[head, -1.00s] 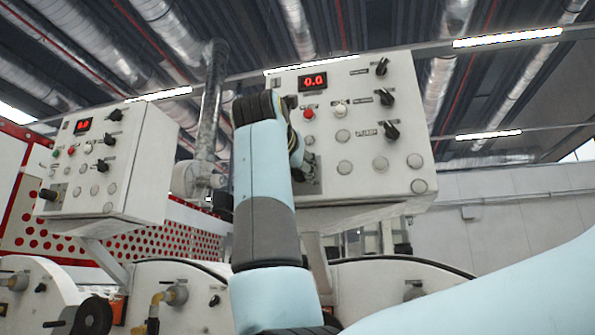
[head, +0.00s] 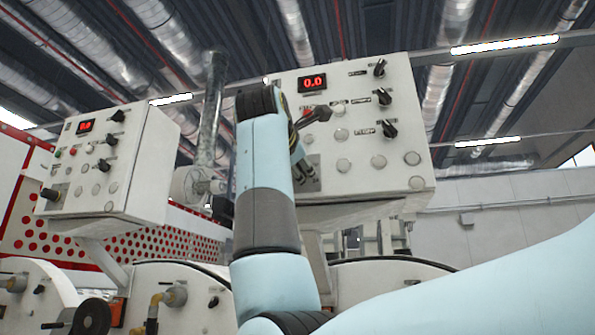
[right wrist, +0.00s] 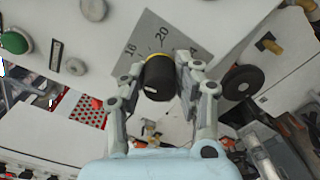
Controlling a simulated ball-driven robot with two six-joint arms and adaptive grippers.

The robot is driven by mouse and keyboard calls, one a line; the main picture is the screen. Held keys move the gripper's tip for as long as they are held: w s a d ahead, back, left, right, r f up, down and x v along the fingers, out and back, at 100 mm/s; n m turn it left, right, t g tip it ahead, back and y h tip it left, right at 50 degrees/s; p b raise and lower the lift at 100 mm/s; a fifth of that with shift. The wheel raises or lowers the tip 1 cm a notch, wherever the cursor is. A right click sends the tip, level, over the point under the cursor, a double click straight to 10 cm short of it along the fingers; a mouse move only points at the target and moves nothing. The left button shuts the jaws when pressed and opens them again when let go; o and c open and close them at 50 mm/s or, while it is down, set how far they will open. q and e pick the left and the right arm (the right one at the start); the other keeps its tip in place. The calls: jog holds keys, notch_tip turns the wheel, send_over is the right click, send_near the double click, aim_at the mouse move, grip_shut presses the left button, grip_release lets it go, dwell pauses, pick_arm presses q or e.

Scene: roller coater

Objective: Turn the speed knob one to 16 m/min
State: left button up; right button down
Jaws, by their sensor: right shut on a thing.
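The speed knob (right wrist: 160,78) is black with a yellow ring at its base, on a grey scale plate (right wrist: 182,45) in the right wrist view. The plate shows 16 and 20, and a cut-off number to the right. A short white mark shows on the knob, but which number it points at I cannot tell. My right gripper (right wrist: 163,88) is shut on the knob, one finger on each side. My left gripper is not in view.
The white control panel (head: 400,170) has a red display (head: 312,83) reading 0.0, black selectors and several buttons. A second panel (head: 140,165) stands at left. In the wrist view, a green button (right wrist: 15,41) is at upper left and a black round part (right wrist: 243,82) is right of the gripper.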

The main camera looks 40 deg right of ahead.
jog(key=shift+m, duration=0.7)
jog(key=c, duration=1)
grip_release()
jog(key=shift+o, duration=0.2)
jog(key=v, duration=0.7)
jog(key=shift+s+a, duration=0.15)
jog(key=shift+s, duration=0.1)
jog(key=shift+w+f, duration=0.1)
jog(key=shift+f, duration=0.05)
